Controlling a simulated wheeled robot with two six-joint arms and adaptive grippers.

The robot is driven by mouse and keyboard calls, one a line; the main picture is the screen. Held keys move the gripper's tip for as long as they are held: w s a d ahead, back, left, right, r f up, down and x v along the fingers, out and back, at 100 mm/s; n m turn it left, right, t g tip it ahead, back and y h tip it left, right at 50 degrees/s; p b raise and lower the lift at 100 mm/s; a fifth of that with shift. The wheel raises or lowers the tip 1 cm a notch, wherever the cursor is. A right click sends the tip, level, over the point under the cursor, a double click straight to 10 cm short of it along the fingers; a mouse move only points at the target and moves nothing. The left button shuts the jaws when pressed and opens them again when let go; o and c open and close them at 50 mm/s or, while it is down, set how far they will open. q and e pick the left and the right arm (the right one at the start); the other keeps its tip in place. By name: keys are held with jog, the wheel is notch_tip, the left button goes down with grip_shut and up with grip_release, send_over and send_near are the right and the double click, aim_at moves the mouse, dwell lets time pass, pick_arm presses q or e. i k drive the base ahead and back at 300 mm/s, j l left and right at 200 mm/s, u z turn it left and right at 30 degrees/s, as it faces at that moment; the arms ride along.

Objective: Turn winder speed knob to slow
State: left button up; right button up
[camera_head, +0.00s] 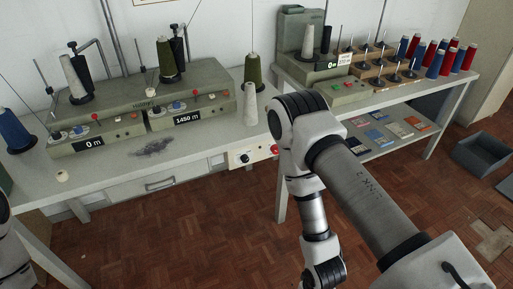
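A small pale control panel (234,159) is fixed under the front edge of the table, right of the drawer. It carries a small dark knob (244,158); its pointer and markings are too small to read. A red button (275,150) shows to the right, beside my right arm. My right arm comes in from the lower right, bends near the table's front edge and runs down to the bottom of the picture, right of the panel. Its gripper is not in view. Only a bit of my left arm shows at the left edge, and its gripper is not in view.
A grey-green winder (140,107) with thread cones and displays reading 0 m and 1450 m stands on the table (100,182). A drawer (155,185) is below. A second table with a machine (335,90) and spools stands right. Floor in front is clear.

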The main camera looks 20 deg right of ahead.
aim_at(245, 158)
jog(key=l, duration=1.45)
jog(key=k+l, duration=0.1)
jog(key=l, duration=1.3)
jog(key=i+u, duration=0.05)
